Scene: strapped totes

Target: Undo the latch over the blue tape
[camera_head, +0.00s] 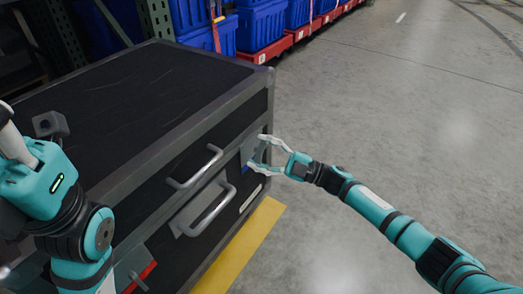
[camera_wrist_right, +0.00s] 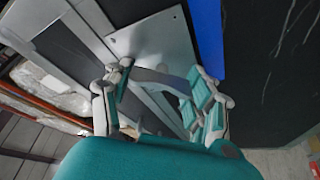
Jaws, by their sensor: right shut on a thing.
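A large black case (camera_head: 130,85) with grey metal edges stands at the left. On its front face, near the right end, is a metal latch with blue tape (camera_head: 246,168) beside it. In the right wrist view the blue tape (camera_wrist_right: 208,40) is a bright strip next to the silver latch plate (camera_wrist_right: 150,42). My right gripper (camera_head: 257,154) is at this latch, its fingers around the grey latch part and shut on it. The fingers hide some of the latch.
Two metal handles (camera_head: 196,168) stick out of the case front. A second latch with red tape (camera_head: 142,276) is at the lower left. Yellow floor tape (camera_head: 240,245) runs along the case. Blue totes (camera_head: 262,25) stand on red carts behind. The floor at right is clear.

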